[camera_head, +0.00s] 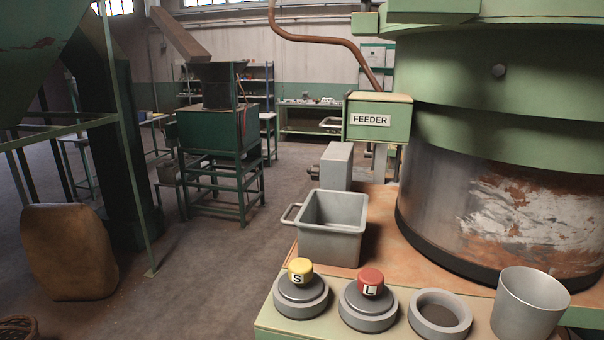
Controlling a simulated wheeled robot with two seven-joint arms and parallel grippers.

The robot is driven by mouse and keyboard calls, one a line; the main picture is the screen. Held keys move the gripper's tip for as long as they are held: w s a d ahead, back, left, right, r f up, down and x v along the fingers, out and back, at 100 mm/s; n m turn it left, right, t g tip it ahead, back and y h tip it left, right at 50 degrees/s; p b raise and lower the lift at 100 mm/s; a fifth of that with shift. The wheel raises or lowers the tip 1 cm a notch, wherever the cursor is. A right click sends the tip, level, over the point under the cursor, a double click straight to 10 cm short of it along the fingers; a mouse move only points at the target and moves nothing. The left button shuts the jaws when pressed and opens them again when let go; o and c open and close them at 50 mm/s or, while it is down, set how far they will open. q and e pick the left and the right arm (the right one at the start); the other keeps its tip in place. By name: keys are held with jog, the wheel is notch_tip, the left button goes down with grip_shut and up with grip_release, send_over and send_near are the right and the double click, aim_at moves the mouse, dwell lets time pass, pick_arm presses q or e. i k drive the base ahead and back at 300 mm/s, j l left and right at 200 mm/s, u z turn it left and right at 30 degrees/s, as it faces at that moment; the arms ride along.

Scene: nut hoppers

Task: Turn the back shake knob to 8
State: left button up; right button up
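I cannot make out a shake knob or any number dial in this view. A green box labelled FEEDER (378,117) stands beside the large round green and bare-metal machine (505,190). On the green ledge in front are a yellow-topped piece marked S (300,270) and a red-topped piece marked L (370,282). Each sits in a round grey base. A third round grey base (440,314) has an open dark centre. Neither of my grippers shows in this view.
A grey handled bin (332,227) and a grey cup (529,304) stand by the round machine. A brown sack (69,252) stands on the floor at left. A green hopper machine (218,130) is farther back. The middle floor is clear.

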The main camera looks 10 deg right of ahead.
aim_at(315, 169)
jog(key=i+j, duration=0.2)
jog(key=j, duration=0.2)
jog(key=i+j, duration=0.2)
jog(key=j, duration=0.15)
jog(key=i+j+z, duration=0.1)
jog(key=j, duration=0.3)
jog(key=i+j, duration=0.3)
jog(key=j+z, duration=0.1)
jog(key=z, duration=0.3)
jog(key=j+z, duration=0.1)
jog(key=z, duration=0.3)
jog(key=j+z, duration=0.1)
jog(key=z, duration=0.3)
